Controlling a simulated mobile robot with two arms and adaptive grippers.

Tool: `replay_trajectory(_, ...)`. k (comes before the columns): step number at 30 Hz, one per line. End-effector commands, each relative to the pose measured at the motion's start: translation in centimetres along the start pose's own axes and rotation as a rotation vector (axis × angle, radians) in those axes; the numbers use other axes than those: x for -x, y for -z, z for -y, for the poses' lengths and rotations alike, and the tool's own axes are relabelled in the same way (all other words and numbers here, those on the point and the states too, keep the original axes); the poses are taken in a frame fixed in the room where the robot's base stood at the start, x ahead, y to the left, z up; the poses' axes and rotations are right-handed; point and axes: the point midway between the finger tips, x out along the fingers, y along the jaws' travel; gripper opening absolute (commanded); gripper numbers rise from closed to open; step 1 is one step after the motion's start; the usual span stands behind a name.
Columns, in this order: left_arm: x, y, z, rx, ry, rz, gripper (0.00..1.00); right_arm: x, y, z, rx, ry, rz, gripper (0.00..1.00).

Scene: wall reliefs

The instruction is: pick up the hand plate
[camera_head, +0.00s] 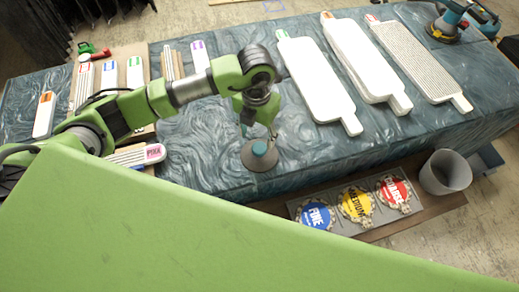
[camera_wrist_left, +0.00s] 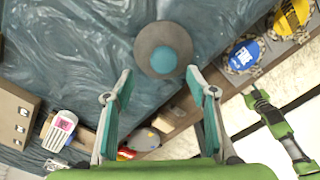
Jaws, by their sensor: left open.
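The hand plate, a round grey disc with a teal knob (camera_head: 259,152), lies on the blue-grey swirled table top near its front edge. It also shows in the left wrist view (camera_wrist_left: 145,44), top centre, beyond the fingertips. My left gripper (camera_head: 258,128) is just above and behind the plate in the head view. In the left wrist view my left gripper (camera_wrist_left: 159,82) is open, with two teal-padded fingers wide apart and nothing between them. A green arm part, seemingly my right arm (camera_wrist_left: 275,122), shows at the right of the wrist view; its jaws are unclear.
Several white paddle boards (camera_head: 318,82) lie at the table's right. Small labelled white blocks (camera_head: 136,72) lie at the left. A sign panel with FINE, MEDIUM and COARSE discs (camera_head: 357,204) is below the front edge, near a grey bucket (camera_head: 445,174). Table around the plate is clear.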

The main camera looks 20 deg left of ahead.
Motion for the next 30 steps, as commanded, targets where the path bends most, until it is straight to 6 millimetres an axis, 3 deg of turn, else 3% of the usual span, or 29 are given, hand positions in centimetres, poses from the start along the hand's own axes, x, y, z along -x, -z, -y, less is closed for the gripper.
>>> replay_trajectory(10, -3.0, 0.2, 0.4, -0.001, 0.002, -0.004, 0.52, 1.5, 2.2, -0.1, -0.001, -0.001, -0.031, 0.4)
replay_trajectory(18, -6.7, 0.1, 0.7, -0.001, 0.002, -0.001, 0.52, 2.8, 2.0, 0.0, 0.0, 0.0, -0.027, 0.4)
replay_trajectory(26, -7.1, 0.1, 0.7, -0.002, 0.002, 0.001, 0.52, 2.7, 1.6, 0.0, 0.0, 0.0, -0.02, 0.4)
replay_trajectory(30, -7.0, 0.1, 0.7, -0.002, 0.002, 0.001, 0.18, 2.7, 1.6, 0.0, 0.0, 0.0, -0.02, 0.4)
